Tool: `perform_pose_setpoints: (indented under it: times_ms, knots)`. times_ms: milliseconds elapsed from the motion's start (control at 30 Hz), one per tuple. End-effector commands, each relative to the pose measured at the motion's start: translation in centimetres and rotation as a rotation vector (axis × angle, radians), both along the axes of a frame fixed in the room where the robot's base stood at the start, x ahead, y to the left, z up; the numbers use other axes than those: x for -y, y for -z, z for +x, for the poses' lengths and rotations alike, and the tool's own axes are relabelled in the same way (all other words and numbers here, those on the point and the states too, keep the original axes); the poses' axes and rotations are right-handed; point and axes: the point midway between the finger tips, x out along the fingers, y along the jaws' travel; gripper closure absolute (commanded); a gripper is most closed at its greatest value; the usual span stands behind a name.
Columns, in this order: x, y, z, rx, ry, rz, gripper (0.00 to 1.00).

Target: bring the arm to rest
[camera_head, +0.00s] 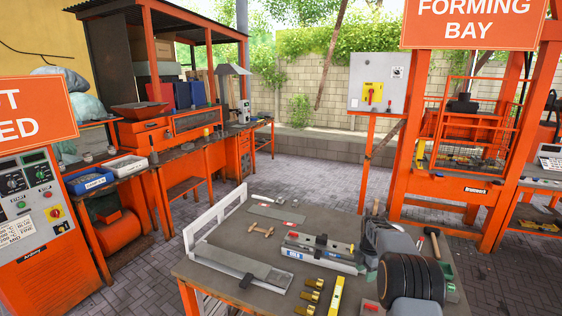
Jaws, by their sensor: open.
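My arm shows at the lower right, in grey links with a black ribbed part, over the right side of the work table (225,228). I cannot make out my gripper's fingers; they are outside the view or hidden behind the arm links. The arm covers part of the table's right side and some of what lies there.
The table bears a grey plank in a white fixture (240,266), a metal jig (318,250), a yellow level (336,296), brass fittings (313,290) and a hammer (433,240). An orange press (470,190) stands behind. Paved floor (310,175) is clear beyond the table.

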Motion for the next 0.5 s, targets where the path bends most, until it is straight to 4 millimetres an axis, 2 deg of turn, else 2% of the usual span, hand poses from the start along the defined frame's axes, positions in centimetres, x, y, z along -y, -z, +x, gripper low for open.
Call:
perform_pose_setpoints:
  times_ms: [133,267,367,500]
  knots:
    - [-1.1,-0.8,-2.7,-0.02,0.406,-0.017,0.56]
    - [-2.7,-3.2,-6.1,-0.012,0.813,-0.036,0.56]
    - [-4.2,-5.7,-9.3,0.01,1.12,-0.041,0.56]
    - [-6.6,-9.1,-15.0,0.055,1.518,-0.018,0.56]
